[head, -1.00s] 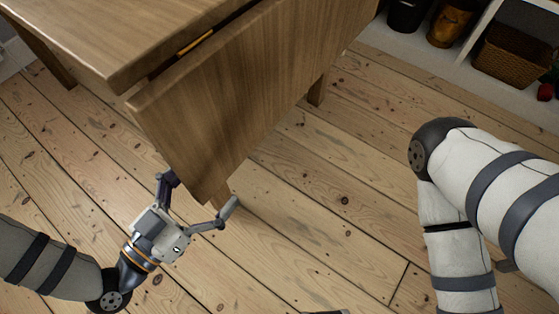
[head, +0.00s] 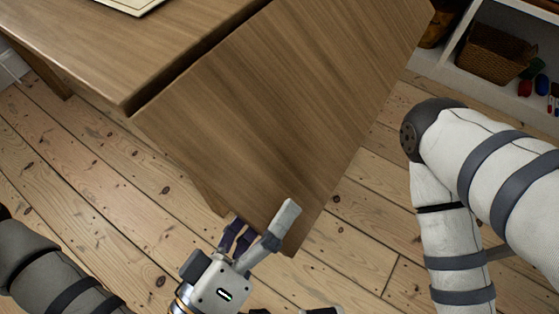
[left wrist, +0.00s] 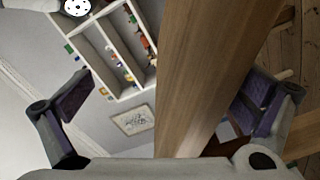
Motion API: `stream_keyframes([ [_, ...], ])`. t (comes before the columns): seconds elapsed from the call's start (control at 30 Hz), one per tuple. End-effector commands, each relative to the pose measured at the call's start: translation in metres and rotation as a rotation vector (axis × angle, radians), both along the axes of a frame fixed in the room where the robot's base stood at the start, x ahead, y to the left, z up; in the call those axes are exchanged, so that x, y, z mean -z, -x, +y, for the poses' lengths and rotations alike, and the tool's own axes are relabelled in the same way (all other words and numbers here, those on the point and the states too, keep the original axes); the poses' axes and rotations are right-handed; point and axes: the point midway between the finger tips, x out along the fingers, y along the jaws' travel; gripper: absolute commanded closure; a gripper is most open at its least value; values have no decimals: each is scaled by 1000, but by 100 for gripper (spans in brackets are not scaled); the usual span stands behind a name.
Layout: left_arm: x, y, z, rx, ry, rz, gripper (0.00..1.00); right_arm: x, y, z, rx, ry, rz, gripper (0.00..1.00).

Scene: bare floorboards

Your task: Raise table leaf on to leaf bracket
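The wooden table leaf (head: 290,100) slants down from the edge of the tabletop (head: 130,50), tilted partway up, with a narrow dark gap between them. My left gripper (head: 258,232) is at the leaf's lower corner, one finger over its upper face and the other partly hidden behind its edge. In the left wrist view the fingers (left wrist: 165,105) are spread, with the leaf's edge (left wrist: 205,75) between them; it is close to the right finger, with a clear gap to the left one. The leaf bracket is hidden. Dark parts at the head view's bottom edge may be my right gripper.
A white shelf (head: 480,75) with a wicker basket (head: 492,52) stands at the upper right. A pale framed sheet (head: 130,3) lies on the tabletop. A table leg (head: 45,75) stands at the left. Bare floorboards (head: 110,200) lie in front.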

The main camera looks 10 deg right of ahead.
Motion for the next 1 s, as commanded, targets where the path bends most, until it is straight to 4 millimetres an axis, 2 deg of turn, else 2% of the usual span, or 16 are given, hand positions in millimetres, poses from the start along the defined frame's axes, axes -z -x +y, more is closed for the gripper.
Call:
stream_keyframes([
  [0.03,-20,3,-4,7,45,19,3,-10,-4,0,0,0,-13,60],
  [0.4,-96,11,-13,6,305,246,3,-50,-21,0,0,0,-71,60],
  [0.5,-111,10,-13,5,358,294,3,-61,-27,0,-1,-1,-89,60],
  [0.67,-121,9,-12,3,407,341,3,-70,-33,0,-1,0,-106,60],
  [0.97,-120,9,-12,2,418,355,3,-70,-32,0,-1,0,-105,60],
  [1.0,-120,9,-12,2,417,354,9,-70,-32,0,-1,0,-105,60],
])
